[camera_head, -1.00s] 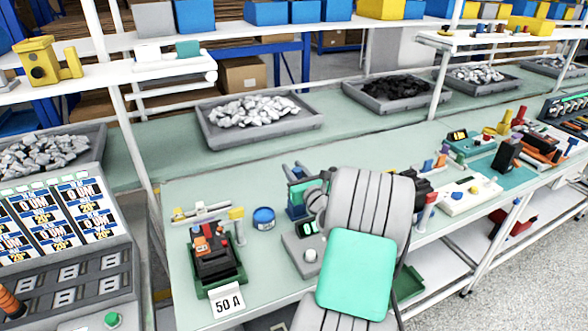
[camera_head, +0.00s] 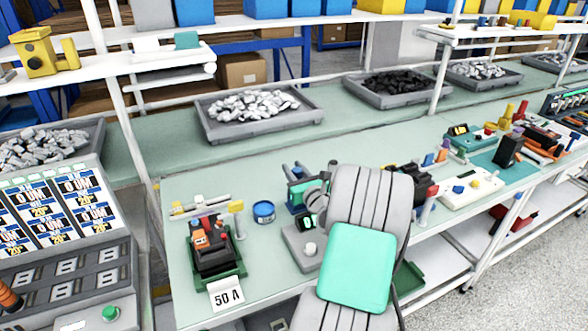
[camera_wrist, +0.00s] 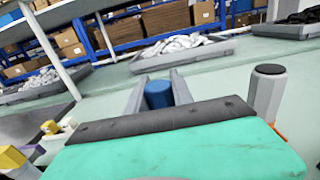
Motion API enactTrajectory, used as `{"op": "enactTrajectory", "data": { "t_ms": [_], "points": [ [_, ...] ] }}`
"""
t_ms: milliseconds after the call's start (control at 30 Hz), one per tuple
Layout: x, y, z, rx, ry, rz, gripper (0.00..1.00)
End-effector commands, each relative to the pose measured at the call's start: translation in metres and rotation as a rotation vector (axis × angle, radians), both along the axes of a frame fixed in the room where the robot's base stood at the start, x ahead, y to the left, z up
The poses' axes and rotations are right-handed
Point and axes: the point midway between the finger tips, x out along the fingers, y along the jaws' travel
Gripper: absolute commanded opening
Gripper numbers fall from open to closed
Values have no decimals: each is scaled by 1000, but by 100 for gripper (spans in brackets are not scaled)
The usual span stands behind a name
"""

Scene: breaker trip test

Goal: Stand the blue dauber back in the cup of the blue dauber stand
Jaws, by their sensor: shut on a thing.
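My gripper (camera_wrist: 160,92) points toward the back of the bench in the wrist view. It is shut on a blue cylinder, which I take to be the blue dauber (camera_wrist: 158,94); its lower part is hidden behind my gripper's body. In the head view my gripper (camera_head: 294,172) is above the bench's middle, partly hidden by my own arm. A round blue tin-like container (camera_head: 263,212) stands on the bench to its left, apart from it. I cannot tell whether that container is the blue dauber stand.
A grey post with a dark top (camera_wrist: 268,92) stands close right of my gripper. A green tray with a breaker (camera_head: 215,255) and 50 A card is at the left. A grey tray of silver parts (camera_head: 210,128) lies behind. Bench left of the tin-like container is cluttered.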

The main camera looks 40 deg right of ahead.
Motion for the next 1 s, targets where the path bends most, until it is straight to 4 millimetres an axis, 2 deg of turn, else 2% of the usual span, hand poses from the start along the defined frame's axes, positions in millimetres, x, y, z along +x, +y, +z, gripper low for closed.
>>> {"op": "enactTrajectory", "data": {
  "t_ms": [633,667,933,1000],
  "points": [
    [0,0,-17,1,-1,0,0],
    [0,0,-16,1,-1,0,29],
    [0,0,-16,0,-1,0,52],
    [0,0,-16,0,-1,0,53]
  ]
}}
